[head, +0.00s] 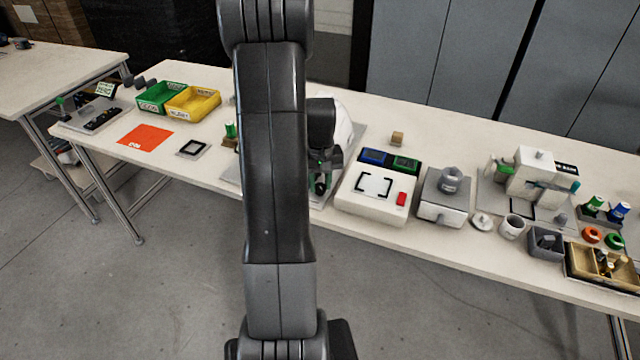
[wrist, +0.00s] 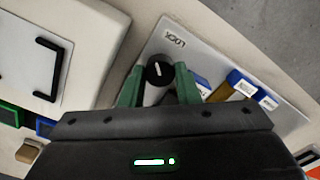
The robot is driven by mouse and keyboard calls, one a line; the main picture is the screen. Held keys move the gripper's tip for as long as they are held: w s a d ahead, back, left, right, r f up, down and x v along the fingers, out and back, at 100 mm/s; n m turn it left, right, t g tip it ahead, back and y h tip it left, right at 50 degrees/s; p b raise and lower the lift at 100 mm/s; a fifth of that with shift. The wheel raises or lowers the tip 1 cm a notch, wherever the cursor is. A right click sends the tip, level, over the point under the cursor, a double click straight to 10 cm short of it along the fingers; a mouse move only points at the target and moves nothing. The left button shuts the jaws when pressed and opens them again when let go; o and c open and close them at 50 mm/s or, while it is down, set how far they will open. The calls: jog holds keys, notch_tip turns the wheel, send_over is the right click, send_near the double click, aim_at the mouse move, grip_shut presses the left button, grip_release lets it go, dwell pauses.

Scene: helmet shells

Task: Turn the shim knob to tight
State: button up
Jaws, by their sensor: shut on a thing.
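In the wrist view the shim knob (wrist: 158,71) is a round black knob with a white pointer line on its top. It stands on a light grey plate (wrist: 195,50). The pointer line is slightly tilted in this view. In the head view my gripper (head: 321,180) is low over the table behind my arm, and the knob cannot be made out there.
Blue-ended pieces with white labels (wrist: 240,84) lie right of the knob in the wrist view. A white console (head: 373,205) with a black-bracketed pad stands right of my gripper. A white rounded shell (head: 344,130) is partly hidden behind my arm. Orange mat (head: 146,135) and bins are left.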

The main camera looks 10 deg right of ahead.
jog(key=m, duration=0.4)
jog(key=shift+m+b, duration=0.3)
jog(key=m, duration=0.4)
jog(key=shift+r+m, duration=0.1)
jog(key=shift+m, duration=0.2)
jog(key=o, duration=1)
jog(key=shift+d, duration=0.1)
